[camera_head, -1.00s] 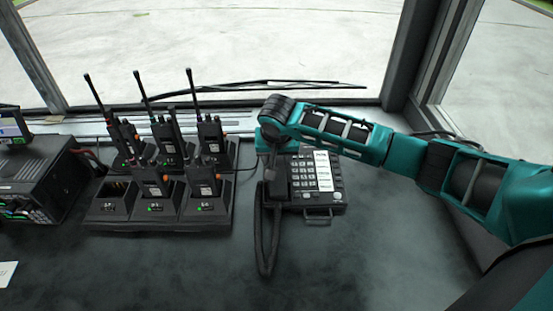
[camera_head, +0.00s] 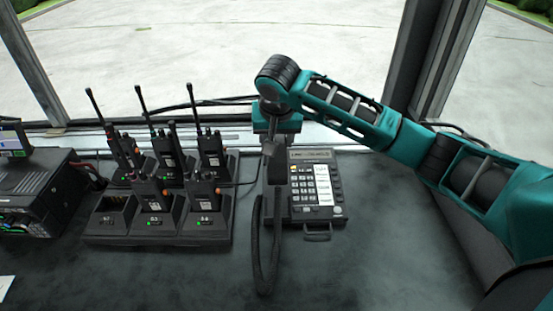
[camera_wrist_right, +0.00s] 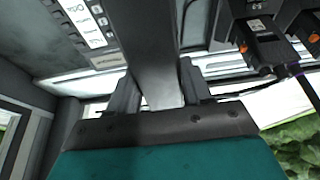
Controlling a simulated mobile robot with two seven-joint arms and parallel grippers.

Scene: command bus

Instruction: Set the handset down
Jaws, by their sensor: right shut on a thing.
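The black handset (camera_head: 274,166) is in my right gripper (camera_head: 276,138), over the left side of the desk phone (camera_head: 312,186). Its coiled cord (camera_head: 259,245) hangs in a long loop toward the front of the desk. The head view does not show clearly how large the gap between handset and phone is. In the right wrist view the handset (camera_wrist_right: 152,45) lies between the two fingers (camera_wrist_right: 157,92), which are shut on it. The phone's keys and white label strip (camera_head: 323,185) are uncovered. My left gripper is not in view.
A charger rack (camera_head: 160,236) with several handheld radios stands left of the phone, with one front slot empty. A black radio unit (camera_head: 35,192) is at the far left. The window ledge runs behind. The desk in front (camera_head: 370,265) is clear.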

